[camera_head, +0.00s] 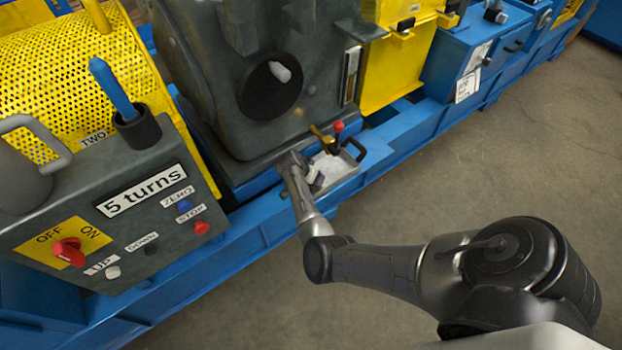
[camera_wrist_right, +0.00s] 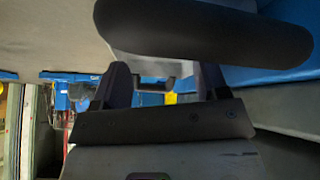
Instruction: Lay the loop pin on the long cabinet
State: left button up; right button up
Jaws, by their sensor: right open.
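My right gripper (camera_head: 308,172) is at a light metal tray (camera_head: 342,177) on the blue base below the dark grey housing. It is open, and its two fingers (camera_wrist_right: 165,85) show apart in the right wrist view. A small red knob (camera_head: 338,126) and a brass-coloured piece (camera_head: 320,134) stand just beyond the fingers. I cannot tell which small part is the loop pin. Nothing is clearly seen held between the fingers. A blue cabinet-like unit (camera_head: 482,52) stands at the upper right; I cannot tell whether it is the long cabinet. My left gripper is out of view.
A control box (camera_head: 130,215) with a blue lever (camera_head: 113,88) stands at left, before a yellow perforated guard (camera_head: 70,65). A dark wheel with a pale knob (camera_head: 270,88) sits on the housing above the gripper. A dark rounded bar (camera_wrist_right: 200,38) crosses the wrist view. Open floor lies right.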

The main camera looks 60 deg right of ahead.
jog(key=b+x, duration=0.2)
jog(key=x, duration=0.2)
jog(key=shift+d+b, duration=0.1)
jog(key=shift+b, duration=0.2)
jog(key=shift+c, duration=0.2)
jog(key=c, duration=0.7)
jog(key=shift+r, duration=0.15)
